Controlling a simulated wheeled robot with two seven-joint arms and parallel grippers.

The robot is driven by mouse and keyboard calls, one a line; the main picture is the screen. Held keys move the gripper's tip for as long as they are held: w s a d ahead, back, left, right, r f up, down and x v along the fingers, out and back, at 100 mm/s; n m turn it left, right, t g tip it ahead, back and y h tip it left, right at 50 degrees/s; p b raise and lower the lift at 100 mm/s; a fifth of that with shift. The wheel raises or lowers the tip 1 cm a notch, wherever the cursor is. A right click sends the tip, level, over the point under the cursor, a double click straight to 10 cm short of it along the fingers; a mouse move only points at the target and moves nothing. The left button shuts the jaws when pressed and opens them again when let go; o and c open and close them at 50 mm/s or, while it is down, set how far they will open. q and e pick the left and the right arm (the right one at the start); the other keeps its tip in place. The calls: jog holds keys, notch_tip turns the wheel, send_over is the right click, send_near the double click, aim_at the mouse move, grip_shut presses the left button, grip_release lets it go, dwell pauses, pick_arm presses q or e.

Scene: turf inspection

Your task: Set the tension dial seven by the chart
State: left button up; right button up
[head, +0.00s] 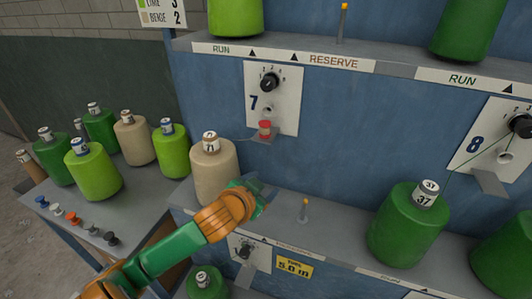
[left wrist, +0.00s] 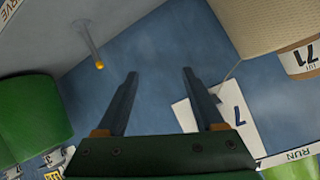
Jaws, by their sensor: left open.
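The tension dial seven (head: 270,81) is a black knob on a white plate (head: 288,112) marked 7, on the blue panel. Small numbers ring the dial; its exact setting is too small to read. The chart (head: 163,12) is cut off at the top, with lime and beige rows showing 3 and 2. My left gripper (head: 262,192) is below the plate, in front of the beige cone's right side, away from the dial. In the left wrist view the gripper (left wrist: 160,76) is open and empty; part of plate seven (left wrist: 238,112) shows, the dial hidden. My right gripper is not in view.
A beige yarn cone (head: 215,172) stands left of my left gripper, and an orange-tipped peg (head: 304,210) to its right. A small red-topped piece (head: 265,128) sits below the dial. A green cone (head: 408,226) and plate eight (head: 495,140) are at right. A side table (head: 130,200) holds several cones.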

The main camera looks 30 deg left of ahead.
pick_arm(q)
jog(key=w+r, duration=0.1)
jog(key=r, duration=0.1)
jog(key=w+a+r+t, duration=0.1)
jog(key=r, duration=0.2)
jog(key=w+a+r+t, duration=0.1)
jog(key=r, duration=0.2)
jog(key=shift+a+r+y, duration=0.2)
jog(key=shift+y, duration=0.2)
jog(key=t+y, duration=0.1)
jog(key=t, duration=0.2)
send_near(265, 88)
jog(key=w, duration=0.4)
jog(key=w+a+p, duration=0.1)
jog(key=w+p, duration=0.1)
jog(key=shift+a+r, duration=0.3)
jog(key=shift+r, duration=0.05)
jog(key=x, duration=0.1)
jog(key=p+x, duration=0.1)
jog(key=x, duration=0.2)
jog(key=shift+w+f+p, duration=0.2)
jog(key=shift+f+p, duration=0.15)
jog(key=shift+s, duration=0.1)
jog(key=shift+c, duration=0.2)
grip_shut()
